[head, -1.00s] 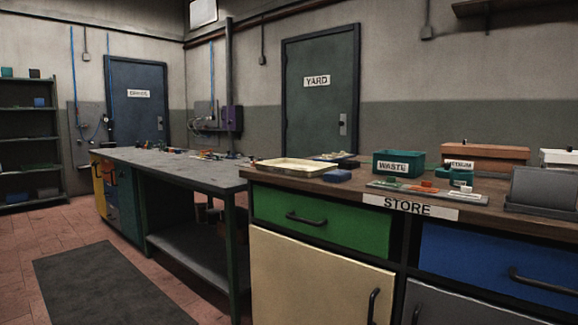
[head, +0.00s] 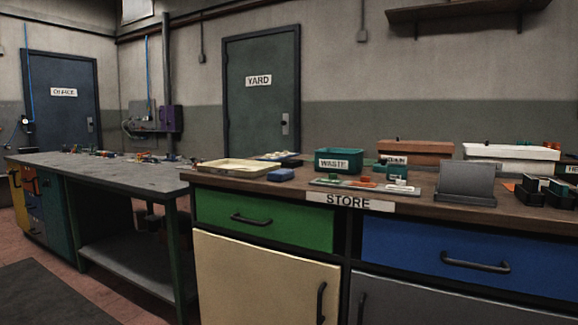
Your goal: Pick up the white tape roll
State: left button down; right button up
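I cannot make out a white tape roll for certain in the head view. Small white items lie on a grey tray (head: 400,188) on the wooden counter (head: 470,211), but they are too small to tell apart. Neither of my grippers is in view.
The counter carries a cream tray (head: 234,168), a blue block (head: 281,175), a green WASTE bin (head: 339,160), a brown box (head: 415,151), a white box (head: 511,157) and a grey stand (head: 467,182). A grey workbench (head: 105,168) stands left. Floor (head: 118,306) shows at lower left.

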aim_at(543, 182)
jog(key=l+u, duration=0.1)
jog(key=u, duration=0.35)
jog(key=l+u, duration=0.2)
jog(key=l, duration=0.2)
jog(key=l+u, duration=0.25)
jog(key=l, duration=0.2)
jog(key=k+l+u, duration=0.2)
jog(key=l, duration=0.2)
jog(key=l+u, duration=0.25)
jog(key=l, duration=0.15)
jog(key=k, duration=0.05)
